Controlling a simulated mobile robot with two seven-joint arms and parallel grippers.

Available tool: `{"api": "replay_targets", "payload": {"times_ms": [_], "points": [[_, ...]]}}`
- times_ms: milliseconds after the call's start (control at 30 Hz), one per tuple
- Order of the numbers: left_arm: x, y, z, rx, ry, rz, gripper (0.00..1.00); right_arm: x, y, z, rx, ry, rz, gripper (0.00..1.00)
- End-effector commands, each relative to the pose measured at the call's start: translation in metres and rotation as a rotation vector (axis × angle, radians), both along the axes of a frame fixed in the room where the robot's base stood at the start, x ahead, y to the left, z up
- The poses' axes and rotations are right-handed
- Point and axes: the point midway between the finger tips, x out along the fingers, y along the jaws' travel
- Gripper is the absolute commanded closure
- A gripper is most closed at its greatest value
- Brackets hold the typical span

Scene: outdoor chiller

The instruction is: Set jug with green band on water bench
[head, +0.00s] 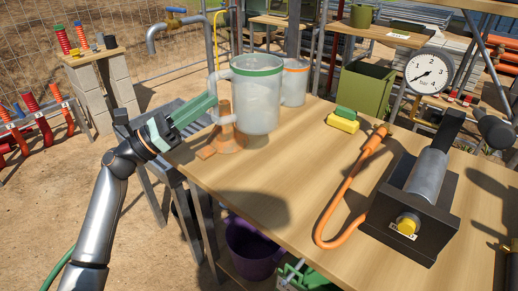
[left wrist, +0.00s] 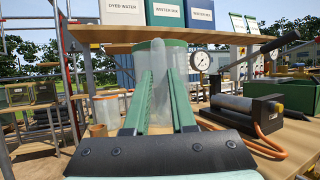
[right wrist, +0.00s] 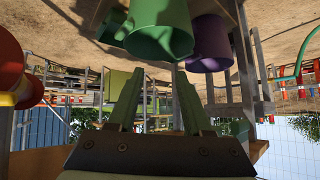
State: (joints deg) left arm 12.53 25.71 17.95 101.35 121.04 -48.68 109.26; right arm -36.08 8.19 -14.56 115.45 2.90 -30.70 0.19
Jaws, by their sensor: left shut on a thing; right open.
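The jug with the green band (head: 257,100) is a clear, upright cylinder with a side handle, over the far left part of a wooden bench (head: 290,190). My left gripper (head: 214,100) is shut on its handle from the left. In the left wrist view the jug (left wrist: 158,75) shows beyond the fingers (left wrist: 160,95). I cannot tell whether its base touches the bench top. Which surface is the water bench is not clear. My right gripper (right wrist: 155,95) is open and empty in the right wrist view; the head view does not show it.
An orange-banded jug (head: 294,85) stands behind the green-banded one. An orange stand (head: 229,138) is beside the handle. A yellow-green sponge (head: 343,121), orange hose (head: 346,185), and black pump (head: 415,205) occupy the bench's right. Its front left is clear. A purple bucket (head: 252,245) is below.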

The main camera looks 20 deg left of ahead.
Motion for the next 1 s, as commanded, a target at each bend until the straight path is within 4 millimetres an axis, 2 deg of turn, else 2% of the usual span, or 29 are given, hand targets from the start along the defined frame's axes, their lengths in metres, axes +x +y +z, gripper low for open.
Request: {"api": "replay_targets", "payload": {"times_ms": [33, 233, 300, 400, 733, 900, 1000], "points": [[0.004, -0.013, -0.005, -0.005, 0.0, -0.004, 1.0, 0.0, 0.0, 0.0, 0.0, 0.0, 0.0, 0.5], [0.022, -0.06, -0.027, -0.005, -0.001, -0.004, 1.0, 0.0, 0.0, -0.001, 0.0, 0.0, 0.0, 0.5], [0.026, -0.07, -0.045, -0.006, 0.002, -0.002, 1.0, 0.0, -0.001, -0.005, -0.001, 0.0, -0.001, 0.5], [0.031, -0.082, -0.061, -0.006, 0.001, -0.001, 1.0, -0.001, -0.001, -0.008, -0.002, 0.001, -0.001, 0.5], [0.039, -0.104, -0.088, -0.003, 0.0, -0.002, 1.0, -0.001, -0.002, -0.012, -0.002, -0.001, -0.002, 0.5], [0.039, -0.103, -0.113, -0.002, 0.002, 0.0, 1.0, -0.001, -0.002, -0.017, -0.002, -0.002, -0.003, 0.5], [0.039, -0.103, -0.116, -0.001, 0.0, 0.0, 1.0, -0.002, -0.003, -0.017, -0.002, -0.001, -0.003, 0.5]]}}
